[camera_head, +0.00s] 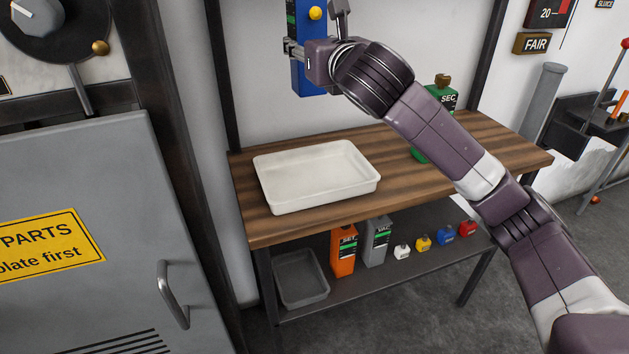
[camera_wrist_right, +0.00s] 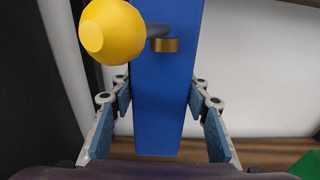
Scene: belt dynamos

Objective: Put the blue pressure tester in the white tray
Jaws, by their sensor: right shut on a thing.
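The blue pressure tester (camera_head: 311,84) is upright in the head view, with a yellow knob (camera_head: 315,13) near its top; its upper end is cut off by the frame. My right gripper (camera_head: 293,49) is shut around its blue body, and the tester hangs in the air above the back of the wooden bench. In the right wrist view the blue body (camera_wrist_right: 162,100) stands between both finger pads. The white tray (camera_head: 318,201) lies on the bench, empty, below and in front of the tester. My left gripper is not in view.
A green SEC container (camera_head: 440,97) stands at the back right of the bench (camera_head: 400,190), partly behind my right arm. The lower shelf holds a grey bin (camera_head: 301,278), an orange container (camera_head: 343,252), a grey container (camera_head: 377,243) and several small coloured items. A grey cabinet (camera_head: 90,170) stands left.

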